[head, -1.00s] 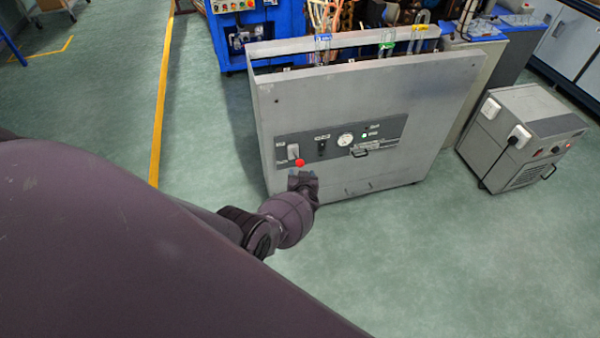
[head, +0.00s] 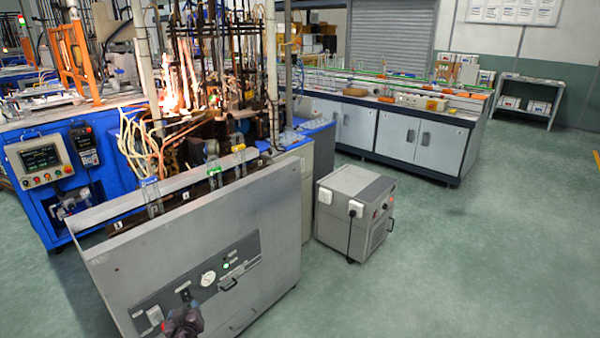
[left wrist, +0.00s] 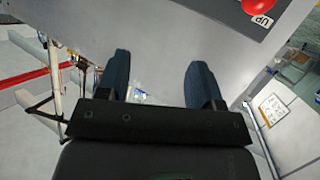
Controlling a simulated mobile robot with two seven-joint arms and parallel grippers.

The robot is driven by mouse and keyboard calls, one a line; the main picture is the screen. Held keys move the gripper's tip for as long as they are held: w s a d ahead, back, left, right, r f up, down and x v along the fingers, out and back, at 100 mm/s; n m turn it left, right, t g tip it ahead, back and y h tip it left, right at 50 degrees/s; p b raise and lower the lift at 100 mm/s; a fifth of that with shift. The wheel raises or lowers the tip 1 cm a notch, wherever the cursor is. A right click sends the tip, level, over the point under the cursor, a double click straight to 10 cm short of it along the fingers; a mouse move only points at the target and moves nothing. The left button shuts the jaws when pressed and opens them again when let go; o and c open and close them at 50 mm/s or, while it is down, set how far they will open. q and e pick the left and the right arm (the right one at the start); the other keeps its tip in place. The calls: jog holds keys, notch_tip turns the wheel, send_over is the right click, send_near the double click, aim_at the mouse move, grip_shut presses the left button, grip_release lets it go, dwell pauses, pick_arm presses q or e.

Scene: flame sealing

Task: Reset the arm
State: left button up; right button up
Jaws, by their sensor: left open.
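My left gripper (head: 184,322) is at the bottom of the head view, in front of the lower left of a grey cabinet's control panel (head: 205,280). In the left wrist view my left gripper (left wrist: 157,78) shows two dark blue fingers spread apart with nothing between them. The cabinet's grey face (left wrist: 150,30) lies beyond the fingertips. A red button (left wrist: 258,6) with a label reading UP is at the top right of that view. I cannot tell the gap between the fingers and the cabinet. My right gripper is not in view.
The grey cabinet (head: 110,270) stands before a blue machine (head: 100,140) with glowing flames (head: 178,82). A small grey wheeled box (head: 345,215) stands to its right. A long workbench (head: 400,135) is behind. The green floor (head: 480,260) at right is clear.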

pick_arm(q)
notch_tip(320, 180, up, 7)
jog(key=w+d+m+t+h, duration=0.2)
jog(key=h, duration=0.1)
jog(key=s+d+r+m+h, duration=0.2)
jog(key=s+r+m, duration=0.1)
jog(key=s, duration=0.4)
jog(key=s+d+f+m+g, duration=0.1)
jog(key=s+f+g, duration=0.1)
jog(key=s, duration=1.4)
jog(key=s+d+f+m+g, duration=0.1)
jog(key=s+f+g, duration=0.1)
jog(key=s, duration=1.4)
jog(key=shift+s+d+m, duration=0.3)
jog(key=shift+s, duration=0.1)
